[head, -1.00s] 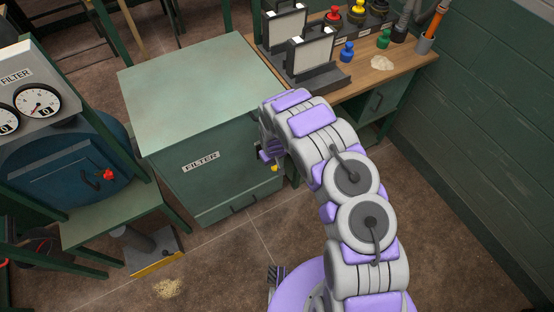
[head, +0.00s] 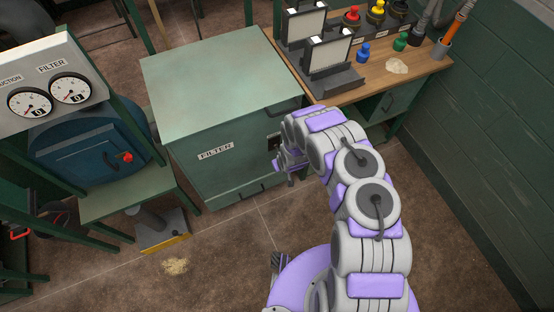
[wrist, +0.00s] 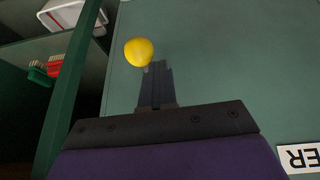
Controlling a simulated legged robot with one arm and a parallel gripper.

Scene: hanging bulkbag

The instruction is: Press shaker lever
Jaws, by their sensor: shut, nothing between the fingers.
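The green filter cabinet (head: 225,115) stands in the middle of the head view, its FILTER label on the front. The wrist view shows its green face (wrist: 240,60). A round yellow knob (wrist: 139,52), seemingly the shaker lever's end, shows in front of that face. The lever's shaft cannot be made out. My gripper (wrist: 156,66) is shut and empty, its dark fingertips just right of the knob in the picture. I cannot tell whether they touch it. In the head view my gripper (head: 284,166) is by the cabinet's right front part, and the knob is hidden.
A wooden bench (head: 415,75) with colored bottles stands at the back right, by the green wall (head: 485,110). A blue drum (head: 90,145) with a red knob and gauges is at left. Spilled grain (head: 175,266) lies on the open floor in front.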

